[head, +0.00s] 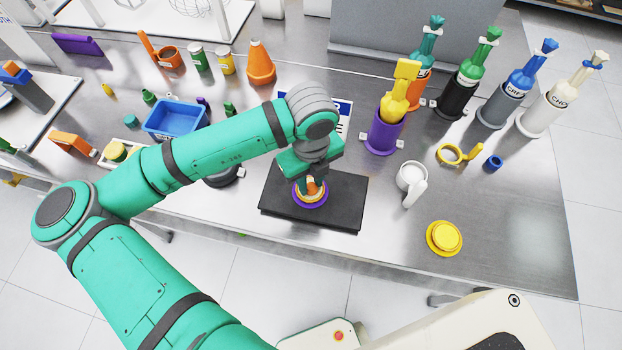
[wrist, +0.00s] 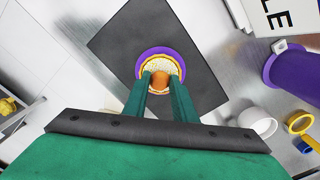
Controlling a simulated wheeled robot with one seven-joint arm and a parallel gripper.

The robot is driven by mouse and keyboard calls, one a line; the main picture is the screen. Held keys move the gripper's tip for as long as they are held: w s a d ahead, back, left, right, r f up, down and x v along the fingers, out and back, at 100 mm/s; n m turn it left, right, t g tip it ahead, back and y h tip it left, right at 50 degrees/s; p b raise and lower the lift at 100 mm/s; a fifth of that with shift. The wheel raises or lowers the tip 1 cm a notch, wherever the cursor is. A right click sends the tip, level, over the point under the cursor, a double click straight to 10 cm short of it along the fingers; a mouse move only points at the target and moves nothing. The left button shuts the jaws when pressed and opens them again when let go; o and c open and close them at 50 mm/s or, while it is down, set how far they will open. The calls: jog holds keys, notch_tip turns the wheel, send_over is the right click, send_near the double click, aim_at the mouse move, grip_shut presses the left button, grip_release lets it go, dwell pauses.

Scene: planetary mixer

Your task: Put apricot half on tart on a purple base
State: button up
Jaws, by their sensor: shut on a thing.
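The tart (wrist: 160,64) is a round tan shell on a purple base (wrist: 141,59), lying on a black board (head: 344,199). It also shows in the head view, partly behind my gripper. My gripper (head: 312,180) points down over the tart. In the wrist view my gripper (wrist: 160,78) is shut on an orange apricot half (wrist: 160,79), held between its fingertips. The apricot half appears over the middle of the tart; I cannot tell whether it touches it.
Right of the board stand a purple holder (head: 384,133), a white cup (head: 411,176), a yellow disc (head: 446,237) and several tall bottles. A blue bin (head: 176,119) stands to the left. The front right of the steel table (head: 520,245) is clear.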

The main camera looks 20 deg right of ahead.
aim_at(311, 184)
jog(key=shift+f, duration=0.25)
jog(key=o, duration=1)
jog(key=shift+w, duration=0.1)
notch_tip(311, 184, up, 12)
jog(key=shift+r, duration=0.25)
